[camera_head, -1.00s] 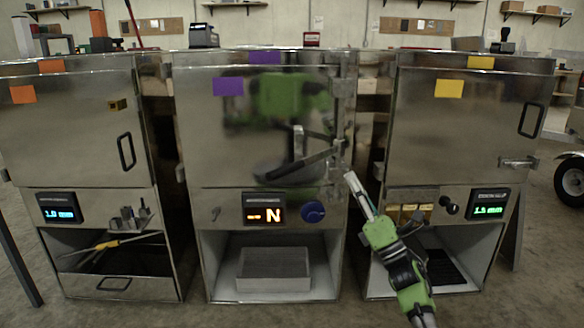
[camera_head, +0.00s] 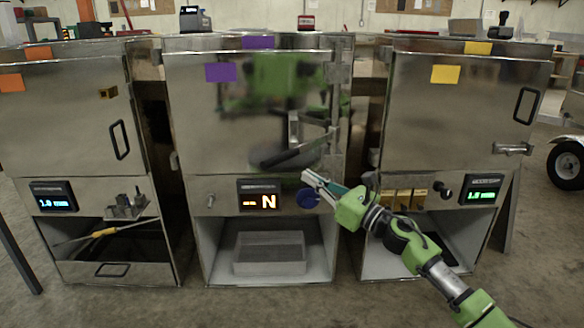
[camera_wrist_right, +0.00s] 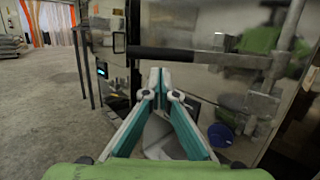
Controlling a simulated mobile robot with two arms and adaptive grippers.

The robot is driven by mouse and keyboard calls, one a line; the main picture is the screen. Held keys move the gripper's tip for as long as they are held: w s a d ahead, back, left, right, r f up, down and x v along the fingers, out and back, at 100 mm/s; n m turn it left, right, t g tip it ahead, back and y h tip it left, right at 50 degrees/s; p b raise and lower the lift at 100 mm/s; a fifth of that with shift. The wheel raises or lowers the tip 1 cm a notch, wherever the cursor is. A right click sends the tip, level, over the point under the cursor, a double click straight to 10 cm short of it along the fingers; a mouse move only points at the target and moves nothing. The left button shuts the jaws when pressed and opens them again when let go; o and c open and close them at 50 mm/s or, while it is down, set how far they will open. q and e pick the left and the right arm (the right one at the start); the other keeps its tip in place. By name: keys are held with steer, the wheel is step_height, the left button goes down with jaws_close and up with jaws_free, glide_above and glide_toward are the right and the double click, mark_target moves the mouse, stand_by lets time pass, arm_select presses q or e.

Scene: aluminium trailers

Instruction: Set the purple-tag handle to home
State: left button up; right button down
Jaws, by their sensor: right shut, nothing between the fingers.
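The middle steel cabinet (camera_head: 190,130) carries purple tags (camera_head: 221,72) on its door and top edge. Its handle, a dark bar (camera_head: 290,157), slants up to the right across the lower door toward the right-hand latch hardware. In the right wrist view the handle (camera_wrist_right: 190,55) crosses behind and above the fingertips. My right gripper (camera_head: 308,178) is shut and empty, just below the handle's right part and above the blue knob (camera_head: 307,198). I see no grip on the handle; whether the fingers touch it I cannot tell. My left gripper is not in view.
Cabinets with orange tags (camera_head: 38,53) and yellow tags (camera_head: 446,74) stand on either side. Open floor lies in front.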

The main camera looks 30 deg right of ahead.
mark_target(284, 161)
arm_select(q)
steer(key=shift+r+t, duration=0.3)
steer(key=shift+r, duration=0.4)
arm_select(e)
steer(key=shift+x, duration=3.55)
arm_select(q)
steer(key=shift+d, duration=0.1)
arm_select(e)
steer(key=shift+r, duration=0.1)
